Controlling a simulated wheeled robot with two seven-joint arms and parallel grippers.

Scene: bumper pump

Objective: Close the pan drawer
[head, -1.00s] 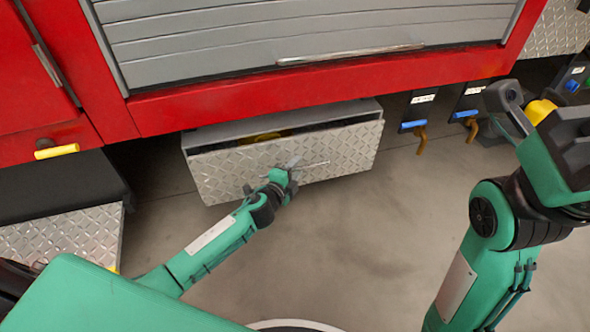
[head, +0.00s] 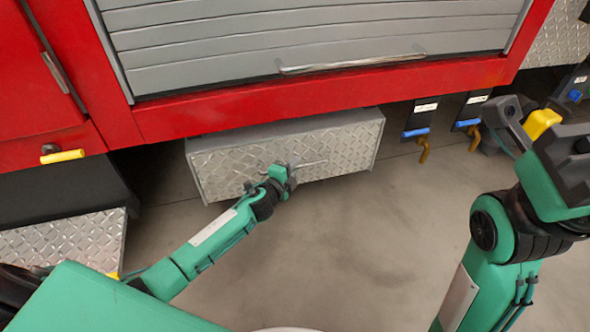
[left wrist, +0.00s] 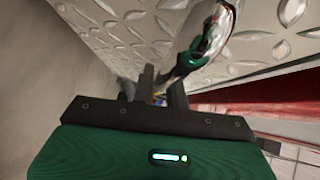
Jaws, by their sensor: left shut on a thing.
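The pan drawer (head: 230,165) has a silver diamond-plate front and sits under the red truck body. In the head view its front stands close under the red sill, and no open gap shows at its top. A thin bar handle (head: 311,163) runs across the front; it also shows as a shiny bar in the left wrist view (left wrist: 214,35). My left gripper (head: 284,174) is at the handle, shut on it. In the left wrist view its dark fingers (left wrist: 160,85) reach the bar, and the exact grip is partly hidden.
A red truck sill (head: 320,98) with a grey roller shutter (head: 300,40) is above the drawer. A diamond-plate step (head: 65,248) stands at left. Two hanging blue and brown fittings (head: 417,133) are at right. The grey floor (head: 370,240) in front is clear.

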